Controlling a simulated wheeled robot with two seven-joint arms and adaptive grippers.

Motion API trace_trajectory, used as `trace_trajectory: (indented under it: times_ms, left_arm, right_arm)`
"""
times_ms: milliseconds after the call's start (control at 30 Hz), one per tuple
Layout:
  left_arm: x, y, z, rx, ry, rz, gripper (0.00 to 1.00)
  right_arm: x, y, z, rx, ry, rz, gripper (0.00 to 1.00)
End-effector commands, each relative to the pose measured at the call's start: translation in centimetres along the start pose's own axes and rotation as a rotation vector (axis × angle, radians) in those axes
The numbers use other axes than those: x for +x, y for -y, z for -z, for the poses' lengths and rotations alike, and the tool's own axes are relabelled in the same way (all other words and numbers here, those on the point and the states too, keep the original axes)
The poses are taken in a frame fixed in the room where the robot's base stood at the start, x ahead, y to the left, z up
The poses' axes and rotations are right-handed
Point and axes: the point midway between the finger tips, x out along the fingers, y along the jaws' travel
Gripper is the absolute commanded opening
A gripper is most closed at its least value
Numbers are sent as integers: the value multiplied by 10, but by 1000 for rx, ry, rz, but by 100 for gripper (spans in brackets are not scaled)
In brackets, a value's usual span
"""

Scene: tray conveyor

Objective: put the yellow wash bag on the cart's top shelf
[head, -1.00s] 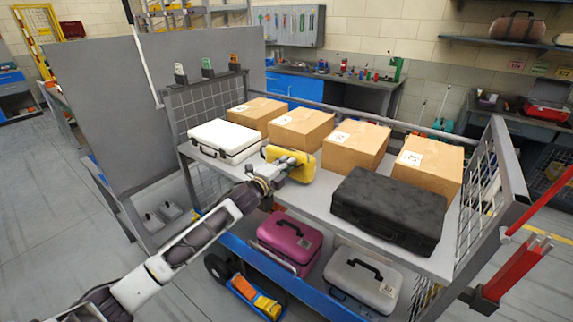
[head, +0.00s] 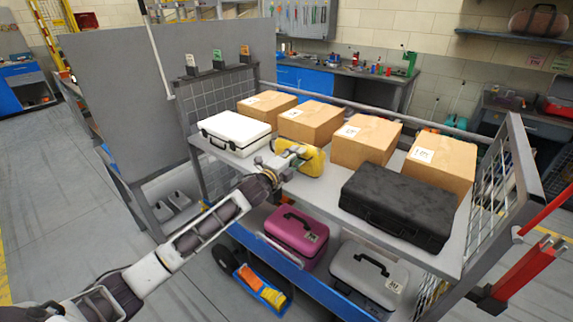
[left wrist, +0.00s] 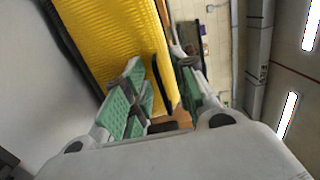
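The yellow wash bag (head: 314,161) stands on the cart's top shelf (head: 322,196), between the white case and the black case, in front of the cardboard boxes. My left gripper (head: 290,158) is at the bag's near left side and covers part of it. In the left wrist view the yellow bag (left wrist: 105,40) fills the upper left, and a dark strip shows beside it. The left fingers (left wrist: 160,100) are apart, with green pads, close to the bag's edge; I see no firm grip. My right gripper is not in view.
A white case (head: 234,134) stands left of the bag, a black case (head: 398,205) to the right, and several cardboard boxes (head: 367,140) behind. A magenta case (head: 297,232) and a grey case (head: 369,277) sit on the lower shelf. Mesh ends bound the cart.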

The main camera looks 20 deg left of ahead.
Motion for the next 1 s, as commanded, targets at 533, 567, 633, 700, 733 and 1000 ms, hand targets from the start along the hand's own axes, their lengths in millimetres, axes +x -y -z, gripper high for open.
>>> trace_trajectory:
  times_ms: [533, 567, 633, 700, 733, 1000]
  left_arm:
    - [-35, 0, 0, 0, 0, 0, 27]
    - [-37, 0, 0, 0, 0, 0, 27]
    - [-43, 0, 0, 0, 0, 0, 27]
    - [-48, 0, 0, 0, 0, 0, 27]
    - [-51, 0, 0, 0, 0, 1, 27]
    - [-71, 0, -1, 0, 1, 1, 27]
  right_arm:
    - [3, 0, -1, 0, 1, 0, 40]
    - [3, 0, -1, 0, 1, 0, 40]
    - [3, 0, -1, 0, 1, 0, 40]
    - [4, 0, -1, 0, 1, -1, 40]
    - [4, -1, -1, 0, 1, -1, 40]
    - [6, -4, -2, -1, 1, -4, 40]
